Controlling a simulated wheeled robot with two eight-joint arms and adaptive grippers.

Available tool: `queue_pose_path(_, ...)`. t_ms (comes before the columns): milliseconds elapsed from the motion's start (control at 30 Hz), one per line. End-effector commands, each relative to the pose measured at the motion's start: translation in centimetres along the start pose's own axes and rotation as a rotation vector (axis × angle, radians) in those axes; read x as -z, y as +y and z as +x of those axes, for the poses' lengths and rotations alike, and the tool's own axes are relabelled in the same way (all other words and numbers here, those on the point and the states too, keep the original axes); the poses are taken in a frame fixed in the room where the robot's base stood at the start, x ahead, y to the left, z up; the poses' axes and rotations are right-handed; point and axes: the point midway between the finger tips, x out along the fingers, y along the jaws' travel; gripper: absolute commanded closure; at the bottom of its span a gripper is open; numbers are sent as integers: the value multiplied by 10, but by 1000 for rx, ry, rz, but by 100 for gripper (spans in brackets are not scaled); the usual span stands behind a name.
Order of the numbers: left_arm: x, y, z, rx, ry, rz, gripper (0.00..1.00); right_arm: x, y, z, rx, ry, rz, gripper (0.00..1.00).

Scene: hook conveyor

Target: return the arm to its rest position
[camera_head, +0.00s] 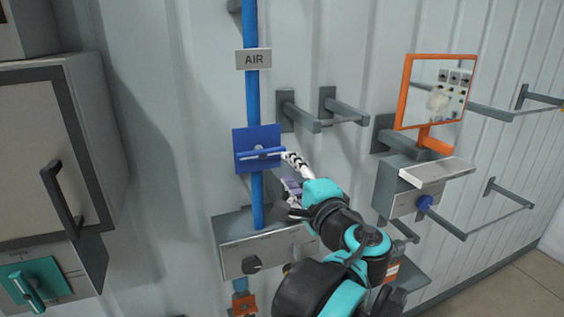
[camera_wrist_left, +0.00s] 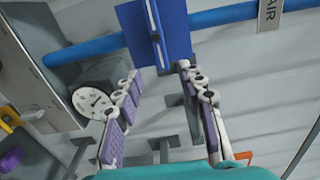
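My left gripper (camera_head: 284,172) is in front of the wall, just right of and below a blue plate (camera_head: 243,139) on the vertical blue pipe (camera_head: 252,95). In the left wrist view my left gripper (camera_wrist_left: 160,70) shows two purple-padded fingers spread apart with nothing between them. The blue plate (camera_wrist_left: 178,35) and its bar handle (camera_wrist_left: 156,30) lie beyond the fingertips. The bar handle (camera_head: 262,154) lies across the pipe. One white finger overlaps its right end in the head view; I cannot tell whether they touch. My right gripper is not in view.
A grey box (camera_head: 240,262) sits below the plate, close to my arm. Grey pegs (camera_head: 345,110) and an orange-framed panel (camera_head: 405,92) stick out on the right. A cabinet with a black handle (camera_head: 62,198) stands left. A round gauge (camera_wrist_left: 92,102) shows near one finger.

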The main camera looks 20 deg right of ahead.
Motion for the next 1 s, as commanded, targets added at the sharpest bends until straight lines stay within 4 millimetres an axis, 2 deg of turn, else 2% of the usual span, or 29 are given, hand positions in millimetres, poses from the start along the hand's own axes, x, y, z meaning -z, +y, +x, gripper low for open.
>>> queue_pose_path(100,0,0,-13,0,1,0,60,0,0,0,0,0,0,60)
queue_pose_path(200,0,0,-17,0,0,0,60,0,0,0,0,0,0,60)
queue_pose_path(700,-4,4,-15,-6,-6,-3,60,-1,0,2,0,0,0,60)
queue_pose_path(767,-13,15,-11,-24,-19,-12,60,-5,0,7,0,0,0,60)
queue_pose_path(867,-45,52,0,-84,-60,-46,60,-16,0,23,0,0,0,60)
queue_pose_path(967,-94,109,12,-177,-126,-109,60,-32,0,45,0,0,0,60)
queue_pose_path(1000,-116,135,16,-220,-157,-141,60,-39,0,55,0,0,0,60)
